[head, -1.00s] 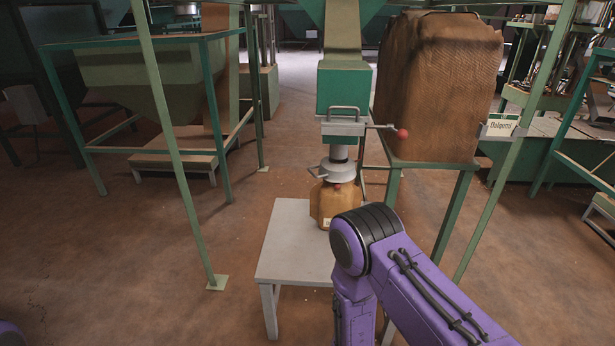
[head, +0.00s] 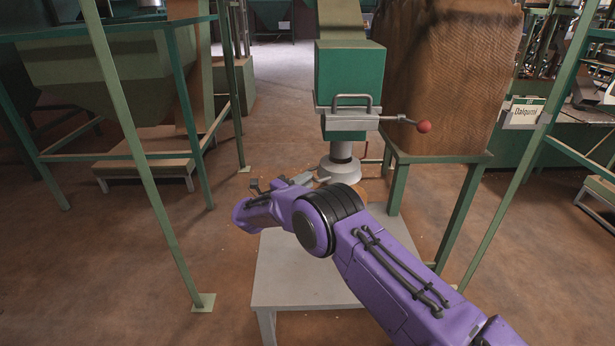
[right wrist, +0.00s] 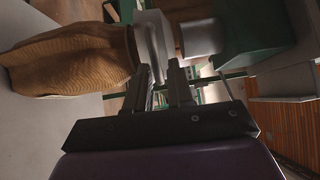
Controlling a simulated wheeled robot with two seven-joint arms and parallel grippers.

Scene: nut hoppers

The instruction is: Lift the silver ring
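The silver ring (head: 338,171) sits around the spout under the green box (head: 348,80), above the bag. In the right wrist view, the ring (right wrist: 152,38) lies between the tan bag (right wrist: 75,60) and the pale spout (right wrist: 201,37). My right gripper (head: 280,184) is at the ring's left side in the head view. In the wrist view, its two dark fingers (right wrist: 160,72) stand apart, with the ring's lower edge near or between their tips. Firm contact cannot be told. My right arm hides most of the bag in the head view. My left gripper is out of view.
A grey table (head: 290,270) stands below the spout. A lever with a red knob (head: 424,126) sticks out right of the green box. Green posts (head: 140,160) and a large brown sack (head: 440,85) flank the space.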

